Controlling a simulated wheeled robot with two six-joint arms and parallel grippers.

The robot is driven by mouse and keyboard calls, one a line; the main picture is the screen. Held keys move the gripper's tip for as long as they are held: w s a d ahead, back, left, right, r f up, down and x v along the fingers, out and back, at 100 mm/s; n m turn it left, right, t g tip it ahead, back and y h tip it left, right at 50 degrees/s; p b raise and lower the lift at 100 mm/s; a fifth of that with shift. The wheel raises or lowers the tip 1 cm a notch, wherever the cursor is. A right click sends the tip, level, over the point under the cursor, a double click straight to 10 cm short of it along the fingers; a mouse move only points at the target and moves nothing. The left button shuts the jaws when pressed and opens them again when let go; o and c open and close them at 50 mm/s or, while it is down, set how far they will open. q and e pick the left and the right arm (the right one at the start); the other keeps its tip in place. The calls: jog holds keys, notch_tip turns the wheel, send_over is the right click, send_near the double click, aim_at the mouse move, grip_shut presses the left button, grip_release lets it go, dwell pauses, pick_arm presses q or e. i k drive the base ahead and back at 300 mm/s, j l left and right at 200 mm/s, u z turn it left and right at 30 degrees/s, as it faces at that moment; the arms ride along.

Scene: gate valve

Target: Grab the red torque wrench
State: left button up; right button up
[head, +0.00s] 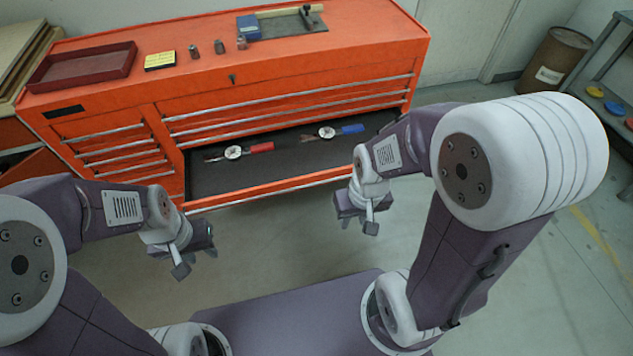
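The red torque wrench (262,147) lies in the open bottom drawer (215,182) of the orange tool cabinet. Its red handle points right, and its round white dial is at the left of the handle. A similar wrench with a blue handle (352,129) lies to its right in the same drawer. My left gripper (197,261) is in front of the drawer, below and left of the red wrench in the picture, open and empty. My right gripper (358,226) is in front of the drawer's right part, also open and empty. Neither gripper touches a wrench.
The orange cabinet (300,60) has closed drawers above the open one. On its top are a dark red tray (83,66), a yellow pad (160,61), several small metal parts and a blue box (248,27). A brown barrel (553,62) stands back right. Floor before the drawer is clear.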

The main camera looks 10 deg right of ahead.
aim_at(208, 160)
jog(key=i+j, duration=0.15)
jog(key=j, duration=0.2)
jog(key=i+j, duration=0.2)
jog(key=j, duration=0.15)
jog(key=i+j, duration=0.15)
jog(key=j, duration=0.25)
jog(key=i+j, duration=0.2)
jog(key=j, duration=0.15)
jog(key=i+j, duration=0.15)
jog(key=j, duration=0.2)
jog(key=i+j, duration=0.2)
jog(key=j, duration=0.15)
jog(key=i+j+z, duration=0.1)
jog(key=j, duration=0.25)
jog(key=i, duration=0.05)
